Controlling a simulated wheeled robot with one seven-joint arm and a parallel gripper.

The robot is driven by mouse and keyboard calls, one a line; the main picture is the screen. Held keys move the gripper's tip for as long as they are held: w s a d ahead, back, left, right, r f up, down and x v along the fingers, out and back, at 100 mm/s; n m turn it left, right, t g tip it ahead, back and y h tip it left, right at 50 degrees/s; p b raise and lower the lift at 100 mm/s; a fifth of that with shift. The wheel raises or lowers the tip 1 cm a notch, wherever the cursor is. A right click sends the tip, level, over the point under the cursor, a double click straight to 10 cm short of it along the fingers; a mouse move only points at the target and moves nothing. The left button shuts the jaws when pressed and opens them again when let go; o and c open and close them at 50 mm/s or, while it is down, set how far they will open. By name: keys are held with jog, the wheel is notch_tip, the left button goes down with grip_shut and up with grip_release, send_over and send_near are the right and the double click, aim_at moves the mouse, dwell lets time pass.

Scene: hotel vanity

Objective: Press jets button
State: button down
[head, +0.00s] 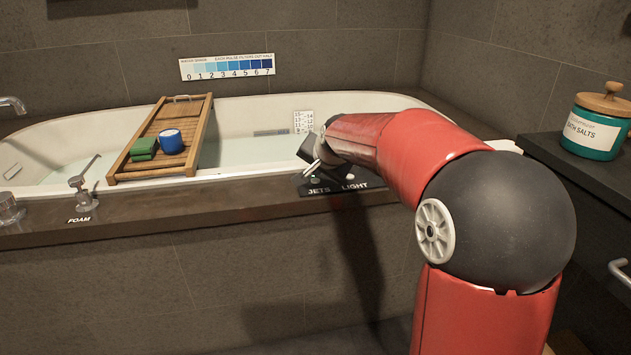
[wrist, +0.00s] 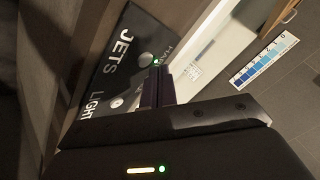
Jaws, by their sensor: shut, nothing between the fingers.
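A black control panel (head: 334,190) labelled JETS and LIGHT sits on the tub's front ledge. In the wrist view the panel (wrist: 103,78) shows its labels turned on their side. The round silver jets button (wrist: 145,60) is by the word JETS, right beside my fingertips. A second round button (wrist: 118,102) is by the word LIGHT. My gripper (head: 312,170) is shut and empty, pointing down over the jets end of the panel. In the wrist view its fingers (wrist: 156,72) partly cover the area beside the jets button. I cannot tell whether they touch it.
The bathtub (head: 255,183) holds water and a wooden tray (head: 121,165) with a green block and a blue cup. A foam tap (head: 84,190) stands left. A bath salts jar (head: 597,125) stands on the right counter.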

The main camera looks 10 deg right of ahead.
jog(key=shift+f, duration=0.25)
jog(key=shift+f+b, duration=0.4)
dwell(0.5)
jog(key=shift+r, duration=0.15)
jog(key=shift+r+p, duration=0.6)
jog(key=shift+r, duration=0.05)
jog(key=shift+r, duration=0.1)
notch_tip(320, 180, up, 5)
jog(key=p, duration=0.4)
dwell(0.6)
